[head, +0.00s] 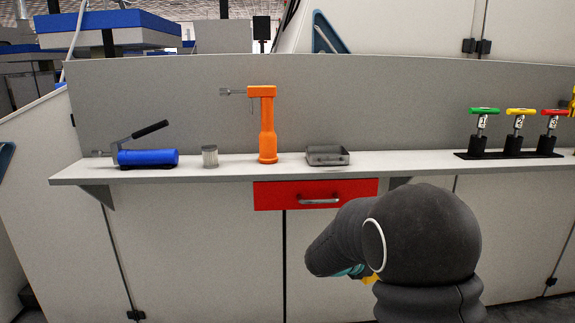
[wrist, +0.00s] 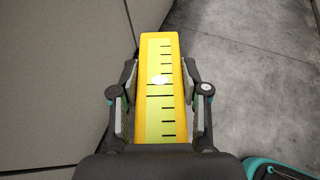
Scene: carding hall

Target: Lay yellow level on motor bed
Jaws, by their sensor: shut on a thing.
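The yellow level (wrist: 160,60) is a long yellow bar with a pale green scale and black marks on its face. In the wrist view it lies between the two fingers of my gripper (wrist: 160,100), which is shut on it and touches both its sides. The level's far end sticks out past the fingertips. In the head view my arm hides most of the gripper, and only a small bit of yellow (head: 370,279) shows beside the arm. I cannot make out a motor bed in either view.
A shelf (head: 230,171) holds a blue tool (head: 148,158), a ribbed cylinder (head: 210,156), an orange tool (head: 267,135) and a grey tray (head: 328,155). A red drawer (head: 280,196) is below. Levers with green, yellow and red handles (head: 519,112) stand right. Bare floor (wrist: 270,60) lies beside the level.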

